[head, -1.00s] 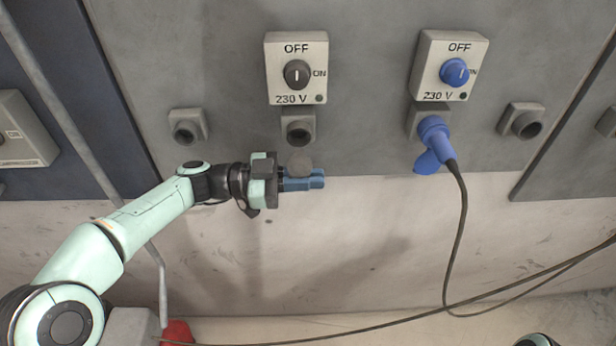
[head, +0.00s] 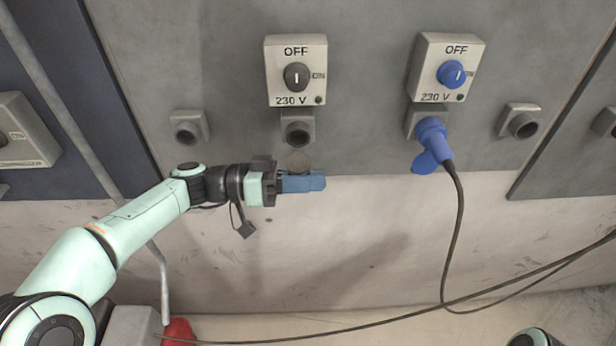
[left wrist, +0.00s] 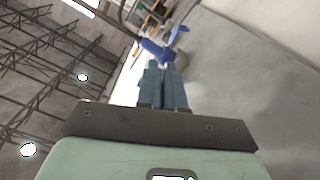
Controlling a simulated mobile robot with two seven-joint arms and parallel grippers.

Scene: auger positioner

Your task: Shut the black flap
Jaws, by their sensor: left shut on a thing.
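The black flap (head: 299,160) shows as a dark grey round lid hanging open just under the middle socket (head: 298,132) in the head view. The socket's round opening is uncovered. My left gripper (head: 316,182) comes in from the left, its blue fingers level and overlapping the flap's lower part. The fingers are shut on the flap, whose lower edge they hide. My right gripper does not show.
A switch box (head: 296,72) marked OFF sits above the socket. To the right, a blue plug (head: 433,143) with a hanging cable (head: 460,215) fills another socket under a second switch box (head: 447,68). The wall below my gripper is clear.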

